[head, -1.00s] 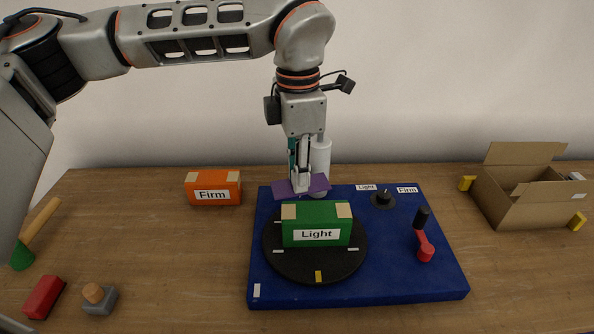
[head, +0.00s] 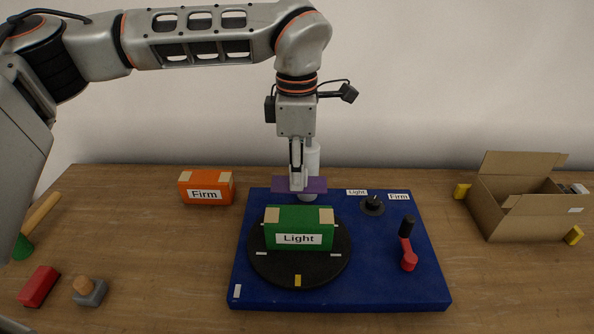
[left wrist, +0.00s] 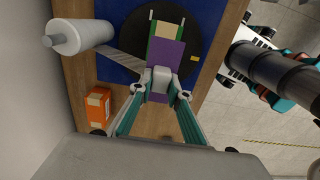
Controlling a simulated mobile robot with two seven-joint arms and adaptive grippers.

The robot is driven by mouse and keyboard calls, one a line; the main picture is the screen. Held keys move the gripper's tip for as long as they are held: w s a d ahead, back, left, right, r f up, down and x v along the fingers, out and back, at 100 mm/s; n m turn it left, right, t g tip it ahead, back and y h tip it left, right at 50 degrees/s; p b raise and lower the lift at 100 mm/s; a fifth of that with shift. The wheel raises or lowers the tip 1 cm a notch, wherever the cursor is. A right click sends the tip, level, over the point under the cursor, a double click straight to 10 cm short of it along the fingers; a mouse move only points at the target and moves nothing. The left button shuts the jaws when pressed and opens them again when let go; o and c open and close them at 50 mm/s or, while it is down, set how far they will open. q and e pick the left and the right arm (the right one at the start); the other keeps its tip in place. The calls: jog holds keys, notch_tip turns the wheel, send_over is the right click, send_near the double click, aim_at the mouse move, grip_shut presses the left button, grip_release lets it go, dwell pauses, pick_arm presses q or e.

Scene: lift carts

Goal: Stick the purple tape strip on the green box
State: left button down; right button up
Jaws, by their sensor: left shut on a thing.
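The purple tape strip (head: 316,185) is held level in my left gripper (head: 297,185), which is shut on it. It is just behind and slightly above the green box (head: 270,238) in the head view. The green box has tan top patches and a "Light" label, and sits on a black round turntable (head: 298,278). In the left wrist view the strip (left wrist: 166,55) extends from my left gripper (left wrist: 160,82) over part of the green box (left wrist: 167,19). I cannot tell whether they touch. My right gripper is not identifiable.
The turntable is on a blue board (head: 400,285) with a black knob (head: 372,204), a red crank (head: 408,258) and a white roll (head: 312,158). An orange "Firm" box (head: 206,188) stands left. An open carton (head: 520,215) stands right. A mallet, red block and stamp-like tool lie left.

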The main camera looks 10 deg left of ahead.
aim_at(297, 215)
pick_arm(q)
jog(key=shift+f, duration=0.45)
jog(key=shift+f+b, duration=0.7)
jog(key=shift+f, duration=0.05)
jog(key=shift+f+b, duration=0.4)
jog(key=shift+f, duration=0.3)
jog(key=shift+f+b, duration=0.45)
jog(key=shift+f, duration=0.35)
jog(key=shift+f+b, duration=0.4)
jog(key=shift+f, duration=0.35)
jog(key=shift+f+b, duration=0.3)
jog(key=shift+f, duration=0.35)
pick_arm(e)
jog(key=shift+w+a+f+y, duration=0.2)
jog(key=shift+w+a+f, duration=0.1)
jog(key=shift+a+f, duration=0.2)
jog(key=shift+w+a+f+y, duration=0.25)
jog(key=shift+a+f, duration=0.15)
jog(key=shift+f, duration=0.1)
pick_arm(q)
jog(key=shift+f, duration=0.15)
pick_arm(e)
jog(key=shift+w+r, duration=0.1)
jog(key=shift+r, duration=0.05)
